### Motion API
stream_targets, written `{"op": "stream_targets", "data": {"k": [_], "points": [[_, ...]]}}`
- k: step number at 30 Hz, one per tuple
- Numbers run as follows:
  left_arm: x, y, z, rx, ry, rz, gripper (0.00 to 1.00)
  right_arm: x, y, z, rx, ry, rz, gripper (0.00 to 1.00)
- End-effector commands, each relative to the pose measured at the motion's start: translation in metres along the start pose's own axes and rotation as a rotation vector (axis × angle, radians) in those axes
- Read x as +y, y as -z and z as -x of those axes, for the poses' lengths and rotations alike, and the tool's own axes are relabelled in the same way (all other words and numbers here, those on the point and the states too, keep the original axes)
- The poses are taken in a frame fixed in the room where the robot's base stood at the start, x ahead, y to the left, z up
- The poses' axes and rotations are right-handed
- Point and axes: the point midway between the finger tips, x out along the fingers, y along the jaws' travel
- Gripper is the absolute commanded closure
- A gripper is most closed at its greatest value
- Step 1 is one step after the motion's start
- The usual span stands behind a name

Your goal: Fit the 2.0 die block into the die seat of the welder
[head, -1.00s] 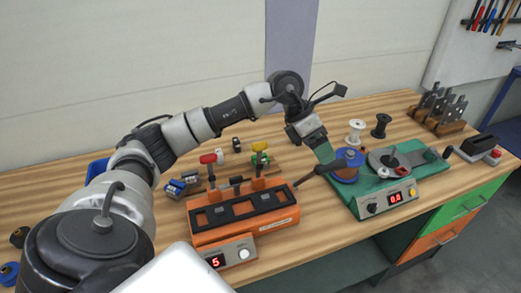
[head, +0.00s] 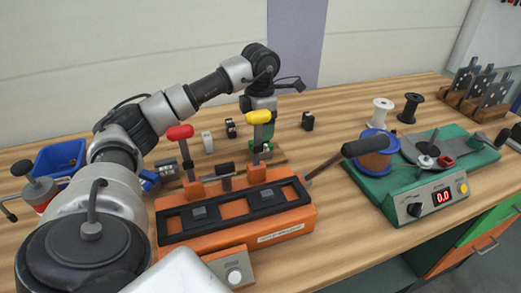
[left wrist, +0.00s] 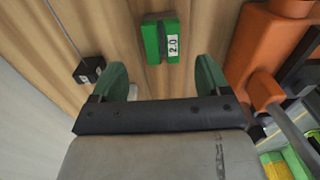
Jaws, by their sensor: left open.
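The 2.0 die block (left wrist: 162,40), green with a dark groove and a white label, lies on the wooden bench in the left wrist view. My left gripper (left wrist: 163,82) is open and empty, with the block beyond and roughly between its two green fingertips. In the head view my left gripper (head: 261,128) hangs behind the welder, its fingers partly hidden by the yellow lever; I cannot separate them clearly from the green block there. The orange welder (head: 285,221) has a black top with grey blocks in it; I cannot tell which part is the die seat. My right gripper is out of view.
Small blocks, one black (head: 308,120) and one white (head: 207,142), stand behind the welder. Its red lever (head: 180,132), yellow lever (head: 259,117) and long black handle (head: 362,145) stick up. A green machine (head: 400,190) stands right; a blue bin (head: 60,158) is left.

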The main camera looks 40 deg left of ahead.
Motion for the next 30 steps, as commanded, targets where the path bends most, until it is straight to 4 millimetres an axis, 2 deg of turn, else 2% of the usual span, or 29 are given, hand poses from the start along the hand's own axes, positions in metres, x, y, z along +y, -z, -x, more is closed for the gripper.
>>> {"op": "stream_targets", "data": {"k": [7,15,24,26,30], "points": [[-0.001,-0.001,-0.021,0.001,0.000,-0.001,0.23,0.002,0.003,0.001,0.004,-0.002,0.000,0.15],[-0.004,-0.003,-0.059,0.001,0.002,0.000,0.23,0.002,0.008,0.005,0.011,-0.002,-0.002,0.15],[-0.004,-0.004,-0.066,-0.001,0.000,-0.001,0.23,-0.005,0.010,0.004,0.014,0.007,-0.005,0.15],[-0.004,-0.004,-0.066,-0.001,0.000,-0.001,0.30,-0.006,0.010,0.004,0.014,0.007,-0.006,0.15],[-0.004,-0.004,-0.065,-0.001,0.000,-0.001,0.51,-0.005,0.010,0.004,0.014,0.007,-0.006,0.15]]}}
